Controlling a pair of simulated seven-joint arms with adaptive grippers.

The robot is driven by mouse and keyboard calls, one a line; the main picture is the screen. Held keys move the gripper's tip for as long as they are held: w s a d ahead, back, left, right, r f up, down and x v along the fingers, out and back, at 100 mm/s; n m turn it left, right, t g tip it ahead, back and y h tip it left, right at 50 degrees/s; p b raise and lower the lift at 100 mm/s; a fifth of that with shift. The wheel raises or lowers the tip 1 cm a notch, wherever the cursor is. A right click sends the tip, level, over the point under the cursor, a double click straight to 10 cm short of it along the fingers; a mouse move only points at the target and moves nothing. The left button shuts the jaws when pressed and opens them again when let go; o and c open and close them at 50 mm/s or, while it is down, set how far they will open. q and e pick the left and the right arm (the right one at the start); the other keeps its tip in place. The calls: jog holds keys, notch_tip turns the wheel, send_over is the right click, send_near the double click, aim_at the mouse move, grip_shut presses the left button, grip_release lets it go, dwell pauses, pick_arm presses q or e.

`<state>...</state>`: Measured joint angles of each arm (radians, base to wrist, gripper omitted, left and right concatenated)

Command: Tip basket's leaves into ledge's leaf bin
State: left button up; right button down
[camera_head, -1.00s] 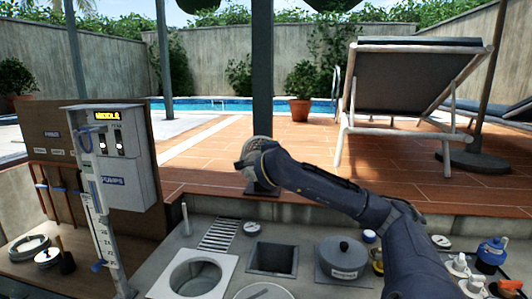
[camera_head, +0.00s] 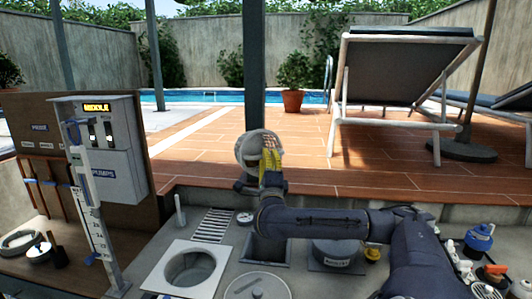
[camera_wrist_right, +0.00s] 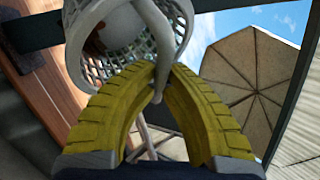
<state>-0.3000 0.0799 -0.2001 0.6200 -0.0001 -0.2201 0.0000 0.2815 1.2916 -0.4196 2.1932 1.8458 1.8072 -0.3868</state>
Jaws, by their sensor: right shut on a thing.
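My right gripper (camera_head: 270,165) is shut on the handle of a pale grey mesh basket (camera_head: 247,150). It holds the basket up in front of the post, over the inner edge of the tiled deck. In the right wrist view the yellow fingers (camera_wrist_right: 155,85) meet on the handle, with the basket (camera_wrist_right: 78,50) just beyond them. Something white and a reddish patch show inside; I cannot make out leaves clearly. A square dark opening (camera_head: 268,250) in the grey ledge, partly behind my right forearm, may be the leaf bin. My left gripper is not in view.
A white-framed round well (camera_head: 160,270) and a round lid (camera_head: 257,287) are at the front of the ledge. A grey lidded pot (camera_head: 338,252) sits right of the square opening. A control box with a gauge post (camera_head: 95,215) stands left. Bottles (camera_head: 478,240) stand right.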

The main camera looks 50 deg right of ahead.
jog(key=shift+s+a+f+m+h, duration=0.2)
jog(key=shift+s+f+m+h, duration=0.35)
jog(key=shift+f+m+h, duration=0.35)
jog(key=shift+s+a+f+m+h, duration=0.15)
jog(key=shift+s+f+m+h, duration=0.45)
jog(key=shift+h, duration=0.4)
jog(key=shift+w+f, duration=0.1)
